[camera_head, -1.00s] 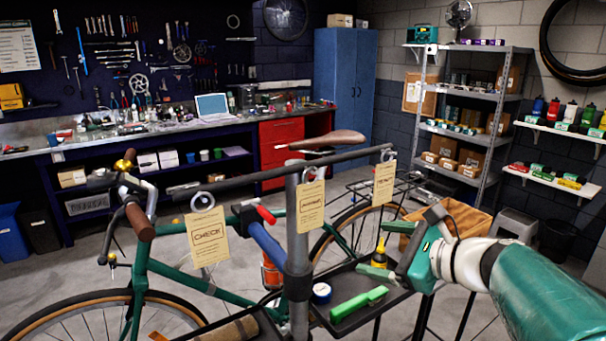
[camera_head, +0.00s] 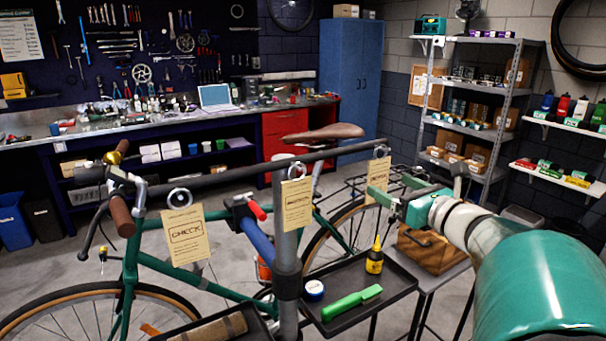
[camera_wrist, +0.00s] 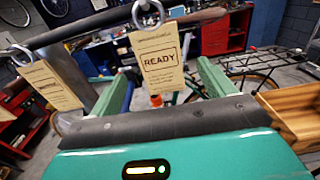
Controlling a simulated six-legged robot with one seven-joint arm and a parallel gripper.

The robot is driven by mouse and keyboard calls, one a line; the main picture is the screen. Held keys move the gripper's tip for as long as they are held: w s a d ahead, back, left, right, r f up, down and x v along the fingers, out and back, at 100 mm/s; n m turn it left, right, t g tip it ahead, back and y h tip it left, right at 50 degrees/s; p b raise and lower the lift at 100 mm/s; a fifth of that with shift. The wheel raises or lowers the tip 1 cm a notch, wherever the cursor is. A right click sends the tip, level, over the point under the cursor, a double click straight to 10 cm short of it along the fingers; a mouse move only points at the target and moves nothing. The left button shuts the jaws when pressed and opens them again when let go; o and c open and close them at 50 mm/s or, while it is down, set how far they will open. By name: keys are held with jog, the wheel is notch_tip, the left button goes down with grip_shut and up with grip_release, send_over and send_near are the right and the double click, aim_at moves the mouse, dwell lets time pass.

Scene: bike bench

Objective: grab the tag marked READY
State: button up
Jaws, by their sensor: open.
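The READY tag (camera_wrist: 158,62) is a cream card hanging from a metal ring on the dark bar. In the wrist view it shows upright between my two green fingers, with its print facing me. In the head view it is the rightmost tag (camera_head: 378,182), partly covered by my gripper (camera_head: 393,188). My gripper is open, its fingers apart on either side of the card; I cannot tell how far the tips reach past it. The middle tag (camera_head: 297,206) has print too small to read there. The CHECK tag (camera_head: 187,240) hangs at the left end.
The bar (camera_head: 232,172) runs above a green bike and is carried by a grey post (camera_head: 287,255).

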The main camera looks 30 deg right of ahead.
aim_at(379, 176)
jog(key=w, duration=0.7)
jog(key=shift+w+r, duration=0.15)
jog(key=shift+r, duration=0.05)
jog(key=shift+a, duration=0.1)
jog(key=c, duration=1.1)
jog(key=shift+o, duration=0.2)
jog(key=shift+r, duration=0.1)
